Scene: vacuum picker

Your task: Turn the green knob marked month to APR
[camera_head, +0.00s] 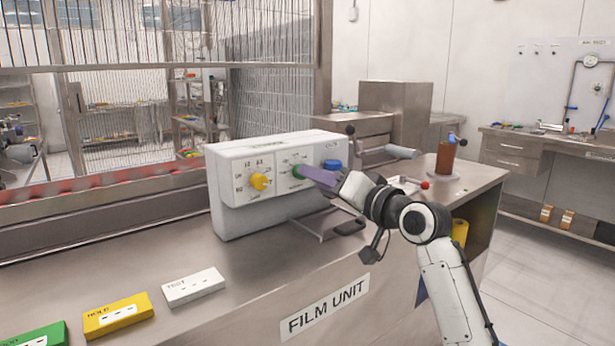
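The white control box (232,215) stands on the steel counter with several knobs on its front. The green knob (297,171) is in the middle panel, and only a small part of it shows. The month marks around the knob are too small and covered to read. My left gripper is not in view.
A yellow knob (260,181) is left of the green one and a blue knob (333,164) is right of it. Green, yellow (118,316) and white (193,287) labelled blocks lie at the front left of the counter. A brown container (445,158) stands at right.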

